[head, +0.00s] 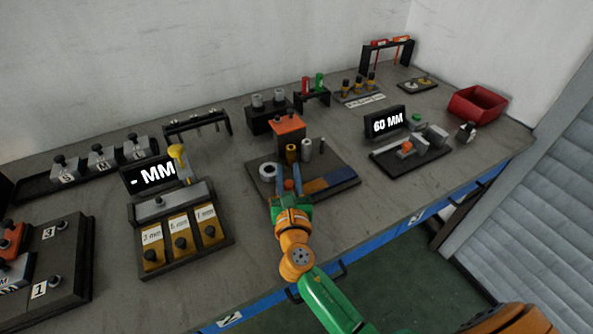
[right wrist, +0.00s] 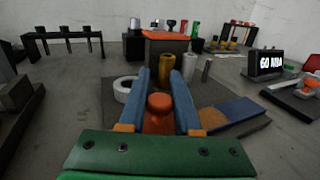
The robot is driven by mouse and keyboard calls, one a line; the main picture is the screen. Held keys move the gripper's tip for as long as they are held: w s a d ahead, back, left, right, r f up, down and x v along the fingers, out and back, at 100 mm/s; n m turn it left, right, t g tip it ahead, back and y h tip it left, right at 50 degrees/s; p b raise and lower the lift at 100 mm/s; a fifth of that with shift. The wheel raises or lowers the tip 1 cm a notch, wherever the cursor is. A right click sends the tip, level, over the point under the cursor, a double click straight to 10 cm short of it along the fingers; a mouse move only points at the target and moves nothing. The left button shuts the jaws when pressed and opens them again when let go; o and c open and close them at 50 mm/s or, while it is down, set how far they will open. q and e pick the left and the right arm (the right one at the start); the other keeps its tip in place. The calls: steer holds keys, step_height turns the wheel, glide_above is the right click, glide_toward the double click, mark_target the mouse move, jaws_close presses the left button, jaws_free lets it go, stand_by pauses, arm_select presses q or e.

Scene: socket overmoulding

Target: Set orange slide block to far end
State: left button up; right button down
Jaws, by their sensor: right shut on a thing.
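In the right wrist view, an orange slide block (right wrist: 158,125) with a round orange knob (right wrist: 159,103) sits between the two blue fingers of my right gripper (right wrist: 167,78). The gripper is shut on the knob. In the head view my right gripper (head: 288,186) is at the near edge of a dark fixture board (head: 345,171) and hides the block. An orange-topped box (head: 288,124) stands at the board's far edge; it also shows in the wrist view (right wrist: 166,37). My left gripper is not in view.
A slide gauge with a "60 MM" display (head: 388,122) is to the right. A "- MM" display (head: 152,173) is to the left.

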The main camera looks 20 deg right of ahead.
mark_target(287, 189)
steer(key=shift+a+f, duration=0.1)
steer(key=shift+f, duration=0.05)
steer(key=c, duration=0.8)
jaws_free()
steer(key=shift+o, duration=0.7)
steer(key=shift+a, duration=0.2)
steer(key=v, duration=0.6)
steer(key=shift+s, duration=0.15)
steer(key=shift+s+a+b, duration=0.15)
steer(key=shift+s+b, duration=0.15)
steer(key=shift+s, duration=0.1)
